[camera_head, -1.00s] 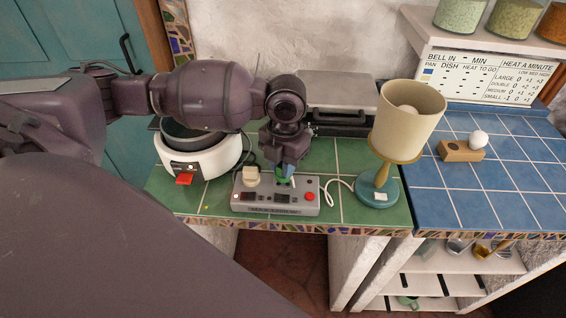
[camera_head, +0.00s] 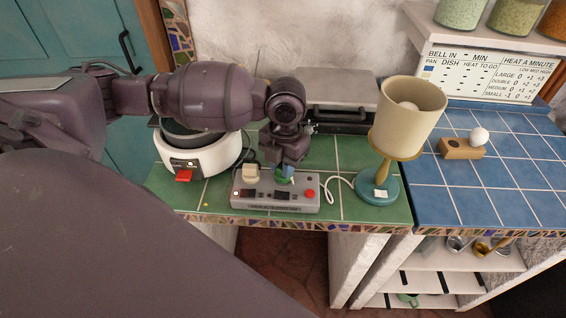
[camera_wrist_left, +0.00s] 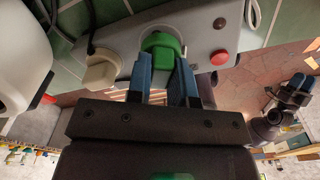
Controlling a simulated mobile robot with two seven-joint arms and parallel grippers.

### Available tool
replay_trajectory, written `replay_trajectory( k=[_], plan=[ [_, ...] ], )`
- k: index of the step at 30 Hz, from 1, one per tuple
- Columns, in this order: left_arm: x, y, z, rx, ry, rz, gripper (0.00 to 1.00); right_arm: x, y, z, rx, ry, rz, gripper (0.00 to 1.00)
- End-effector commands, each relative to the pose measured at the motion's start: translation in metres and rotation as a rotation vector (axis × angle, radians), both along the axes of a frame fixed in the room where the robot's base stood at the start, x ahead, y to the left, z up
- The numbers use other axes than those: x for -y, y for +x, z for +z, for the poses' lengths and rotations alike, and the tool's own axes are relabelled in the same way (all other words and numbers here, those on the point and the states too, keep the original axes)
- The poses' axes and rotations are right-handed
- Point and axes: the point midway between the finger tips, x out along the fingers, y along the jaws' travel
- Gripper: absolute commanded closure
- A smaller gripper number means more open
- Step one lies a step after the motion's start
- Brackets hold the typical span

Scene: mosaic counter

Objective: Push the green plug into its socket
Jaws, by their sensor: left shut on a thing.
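The green plug (camera_head: 284,181) is at the grey power strip (camera_head: 240,206), over its right half, between the cream plug and the red button. In the left wrist view the green plug (camera_wrist_left: 162,46) is held between two blue fingertips, close against the face of the strip (camera_wrist_left: 205,32). My left gripper (camera_head: 286,173) points down and is shut on the plug. The socket under the plug is hidden, so I cannot tell how deep the plug sits.
A cream plug (camera_head: 250,173) and a red button (camera_head: 310,194) are on the strip. A white cooker (camera_head: 208,158) stands left of it, a lamp (camera_head: 408,118) right. A grey-lidded appliance (camera_head: 338,90) is behind. A white cord (camera_head: 337,187) lies between strip and lamp.

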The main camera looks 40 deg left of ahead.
Motion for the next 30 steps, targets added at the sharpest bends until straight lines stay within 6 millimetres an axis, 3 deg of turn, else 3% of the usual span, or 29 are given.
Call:
replay_trajectory(
  k=[22,23,28,30],
  plan=[
    [0.0000,0.0000,-0.0090,0.000,0.000,0.000,1.00,-0.0015,0.0091,0.0025,0.016,0.000,0.005,0.57],
    [0.0000,0.0001,-0.0087,0.000,0.000,0.000,0.75,-0.0015,0.0090,0.0025,0.016,0.000,0.005,0.57],
    [0.0000,0.0001,-0.0086,0.000,0.000,0.000,0.49,-0.0014,0.0078,0.0020,0.014,0.000,0.005,0.57],
    [0.0000,0.0001,-0.0086,0.000,0.000,0.000,0.49,-0.0011,0.0065,0.0013,0.011,0.000,0.004,0.57]
  ],
)
